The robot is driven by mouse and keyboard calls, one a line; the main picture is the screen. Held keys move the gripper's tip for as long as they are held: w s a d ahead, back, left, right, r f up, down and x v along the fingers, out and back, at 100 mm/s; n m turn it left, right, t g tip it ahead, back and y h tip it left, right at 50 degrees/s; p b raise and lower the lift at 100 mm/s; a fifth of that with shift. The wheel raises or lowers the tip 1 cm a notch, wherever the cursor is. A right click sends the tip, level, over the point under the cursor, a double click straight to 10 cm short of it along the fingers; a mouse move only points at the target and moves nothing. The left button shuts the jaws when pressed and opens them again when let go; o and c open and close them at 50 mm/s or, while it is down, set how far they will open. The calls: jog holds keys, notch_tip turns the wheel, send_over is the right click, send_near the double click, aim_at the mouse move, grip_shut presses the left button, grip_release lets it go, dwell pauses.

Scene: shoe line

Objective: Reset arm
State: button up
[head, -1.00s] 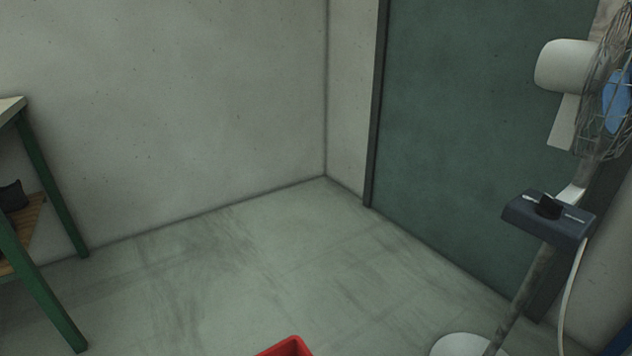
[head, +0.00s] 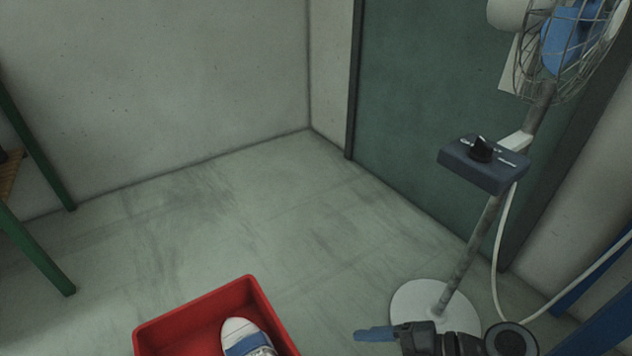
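My gripper (head: 374,334) shows at the bottom of the head view, with its blue fingers pointing left. The dark wrist and arm run off to the right of the fingers. The fingers are seen edge-on as one blue shape, so I cannot tell whether they are open or shut. No object is visible at the fingertips. The gripper appears right of the red bin, apart from it in the picture.
A red bin (head: 190,318) at the bottom holds a white and blue shoe (head: 245,338). A pedestal fan (head: 570,45) with a control box (head: 484,163) and round white base (head: 418,303) stands at right, its cable trailing. A green-legged table (head: 38,252) is at left. The floor between is clear.

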jog(key=s+d+f+m+t+h+b, duration=0.4)
jog(key=s+d+f+m+h, duration=0.2)
jog(key=s+f+m, duration=0.5)
jog(key=s+d+r+m+t+h+b, duration=0.3)
jog(key=s+d+r+m+t+h, duration=0.15)
jog(key=s+m, duration=0.5)
jog(key=s+d+r+m+t+h+b, duration=0.1)
jog(key=s+r+m+t, duration=0.1)
jog(key=s+r, duration=0.3)
jog(key=s+r+m+t+h+b, duration=0.1)
jog(key=s+r+m+t, duration=0.1)
jog(key=r, duration=0.5)
notch_tip(320, 180, up, 30)
jog(key=p, duration=2.9)
jog(key=shift+d+g, duration=0.1)
jog(key=shift+g, duration=0.15)
jog(key=shift+c, duration=0.5)
